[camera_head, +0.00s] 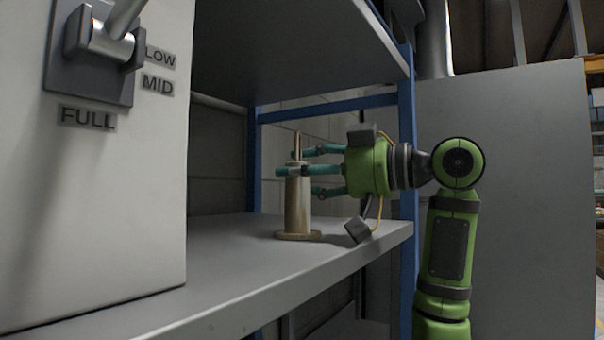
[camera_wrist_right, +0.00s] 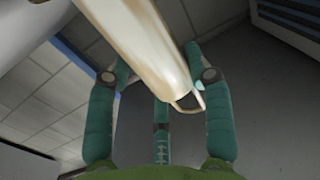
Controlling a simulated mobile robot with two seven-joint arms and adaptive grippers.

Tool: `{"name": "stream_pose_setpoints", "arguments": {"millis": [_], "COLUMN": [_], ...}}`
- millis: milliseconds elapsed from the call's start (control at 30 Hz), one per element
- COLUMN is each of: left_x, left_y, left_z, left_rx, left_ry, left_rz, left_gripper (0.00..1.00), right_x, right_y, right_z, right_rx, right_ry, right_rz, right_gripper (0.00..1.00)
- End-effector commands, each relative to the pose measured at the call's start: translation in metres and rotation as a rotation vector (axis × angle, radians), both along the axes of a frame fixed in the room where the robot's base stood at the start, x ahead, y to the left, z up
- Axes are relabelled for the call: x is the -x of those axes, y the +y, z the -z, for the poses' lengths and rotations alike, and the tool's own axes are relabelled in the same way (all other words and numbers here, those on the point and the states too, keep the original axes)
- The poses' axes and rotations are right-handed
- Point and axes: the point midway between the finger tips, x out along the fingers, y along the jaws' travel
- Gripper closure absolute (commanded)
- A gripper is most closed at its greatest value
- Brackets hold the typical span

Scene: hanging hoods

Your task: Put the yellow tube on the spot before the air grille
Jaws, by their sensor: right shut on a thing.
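A pale yellowish-tan tube (camera_head: 298,206) stands upright on a round base on the grey shelf in the head view. A slim loop or rod rises from its top. My right gripper (camera_head: 304,172) reaches in from the right, its teal fingers shut around the upper part of the tube. In the right wrist view the tube (camera_wrist_right: 148,45) runs between the fingers, with a thin loop at its near end. A dark slatted panel, perhaps the air grille (camera_wrist_right: 290,22), shows at the top right there. I see no marked spot. My left gripper is not in view.
The grey shelf (camera_head: 215,285) is bare around the tube. A white cabinet (camera_head: 110,200) with a lever switch (camera_head: 105,45) stands at the left. A blue post (camera_head: 408,150) rises at the shelf's right end, close to my right wrist.

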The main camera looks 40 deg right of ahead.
Motion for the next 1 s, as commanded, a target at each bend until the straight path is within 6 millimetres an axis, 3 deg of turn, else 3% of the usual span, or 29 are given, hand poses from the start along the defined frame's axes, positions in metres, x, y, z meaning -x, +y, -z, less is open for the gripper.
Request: {"name": "stream_pose_setpoints", "arguments": {"millis": [300,333,400,733,900,1000], "left_x": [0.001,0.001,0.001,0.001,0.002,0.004], "left_y": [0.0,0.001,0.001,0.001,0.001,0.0], "left_z": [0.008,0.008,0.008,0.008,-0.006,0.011], "left_rx": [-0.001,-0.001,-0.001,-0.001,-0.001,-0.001], "left_ry": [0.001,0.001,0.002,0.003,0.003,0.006], "left_rz": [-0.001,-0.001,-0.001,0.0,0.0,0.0], "left_gripper": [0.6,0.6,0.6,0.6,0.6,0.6], "right_x": [-0.002,-0.003,-0.003,-0.003,-0.003,0.015], "right_y": [0.003,0.003,0.004,0.005,0.005,-0.007], "right_z": [0.015,0.016,0.017,0.017,0.0,0.007], "right_rx": [0.016,0.018,0.02,0.022,0.02,0.018], "right_ry": [0.016,0.018,0.019,0.017,0.018,0.013], "right_rz": [-0.006,-0.006,-0.008,-0.009,-0.01,-0.004], "right_gripper": [0.91,0.44,0.25,0.25,0.25,0.25]}}
